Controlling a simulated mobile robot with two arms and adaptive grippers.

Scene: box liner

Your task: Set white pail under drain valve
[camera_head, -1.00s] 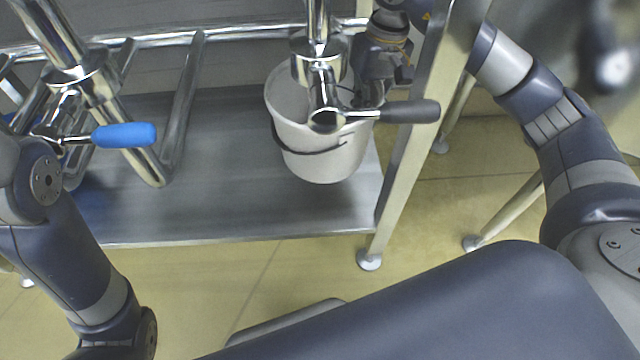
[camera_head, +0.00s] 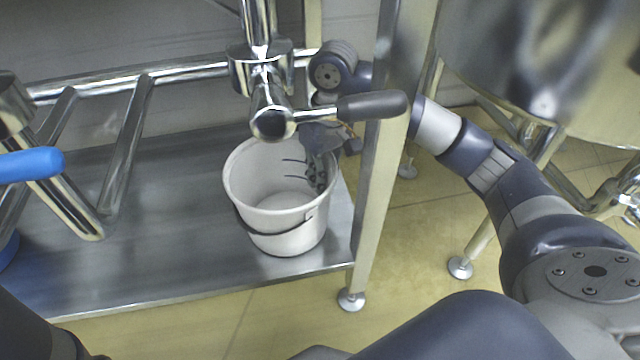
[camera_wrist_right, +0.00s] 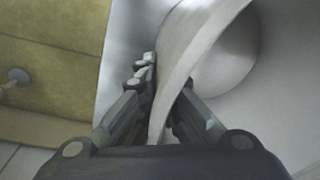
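The white pail (camera_head: 285,235) stands upright on, or just above, the metal shelf, near its front right corner. Its dark bail hangs across the front. A steel drain valve (camera_head: 270,110) with a black handle hangs above; in the picture its body lies just above the pail's back rim. My right gripper (camera_head: 318,175) reaches over the pail's right back rim, with finger parts showing inside. In the right wrist view, the pail's wall (camera_wrist_right: 195,45) runs between the fingers (camera_wrist_right: 168,85), which appear closed on it. My left gripper is out of view.
A metal leg (camera_head: 375,200) rises right of the pail, between it and my right arm. A blue-handled valve (camera_head: 30,165) is at the left. The shelf (camera_head: 150,220) is bare left of the pail. Steel pipes (camera_head: 130,150) cross behind.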

